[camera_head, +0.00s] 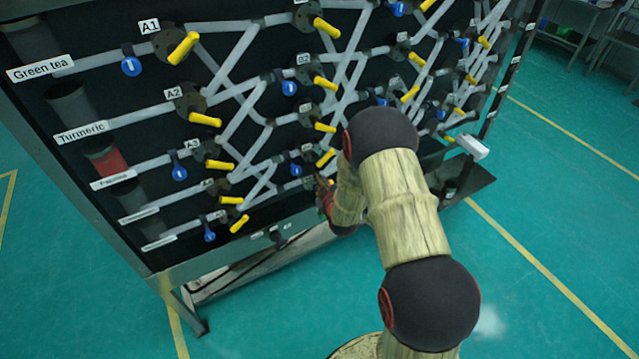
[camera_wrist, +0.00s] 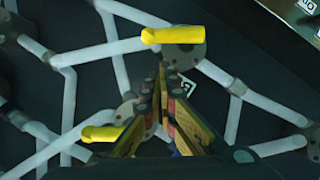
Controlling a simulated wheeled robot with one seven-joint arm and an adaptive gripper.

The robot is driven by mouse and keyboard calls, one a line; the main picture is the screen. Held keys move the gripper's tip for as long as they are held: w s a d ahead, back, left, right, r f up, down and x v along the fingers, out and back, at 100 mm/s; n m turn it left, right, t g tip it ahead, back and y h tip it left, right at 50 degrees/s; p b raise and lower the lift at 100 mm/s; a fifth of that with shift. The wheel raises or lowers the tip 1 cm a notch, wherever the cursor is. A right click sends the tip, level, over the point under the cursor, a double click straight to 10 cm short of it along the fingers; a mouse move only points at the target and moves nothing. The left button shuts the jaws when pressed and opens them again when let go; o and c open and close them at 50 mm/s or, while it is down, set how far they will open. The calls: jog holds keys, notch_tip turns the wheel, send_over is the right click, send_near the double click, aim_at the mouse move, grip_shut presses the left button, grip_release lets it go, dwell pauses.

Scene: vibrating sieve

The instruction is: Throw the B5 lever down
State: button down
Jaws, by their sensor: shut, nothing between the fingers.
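The valve board carries levers with yellow handles. In the head view, the B-column label at the bottom (camera_head: 308,181) is too small to read surely, and my arm hides the lever beside it. The handle just above it (camera_head: 326,158) points up to the right. My gripper (camera_head: 325,186) is at the board's lower middle, partly hidden by my wrist. In the wrist view my gripper (camera_wrist: 163,78) is shut and empty, between an upper yellow handle (camera_wrist: 173,35) and a lower-left yellow handle (camera_wrist: 100,134). I cannot tell which is B5, or whether the fingers touch anything.
Pale pipes (camera_head: 240,88) cross the black board around the levers. Blue round tags (camera_head: 131,66) hang from some pipes. The A-column lever (camera_head: 239,223) is at left. A metal frame edge (camera_head: 235,262) runs below; green floor (camera_head: 540,220) is open at right.

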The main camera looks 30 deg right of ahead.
jog(key=shift+s+d+f, duration=0.1)
jog(key=shift+d+f, duration=0.45)
jog(key=shift+f, duration=0.1)
jog(key=shift+d+f+m+y, duration=0.1)
jog(key=shift+d+m+y, duration=0.5)
jog(key=shift+m, duration=0.1)
jog(key=d+m+y, duration=0.1)
jog(key=d+f+m+y+p, duration=0.1)
jog(key=m, duration=0.1)
jog(key=shift+d, duration=0.15)
jog(key=f+m+y+p, duration=0.1)
jog(key=d+f+m+y+p, duration=0.1)
jog(key=f+m+y+p, duration=0.1)
jog(key=m, duration=0.1)
jog(key=shift+d+f+y, duration=0.3)
jog(key=shift+d+y, duration=0.1)
dwell(0.4)
jog(key=shift+f, duration=0.2)
dwell(0.5)
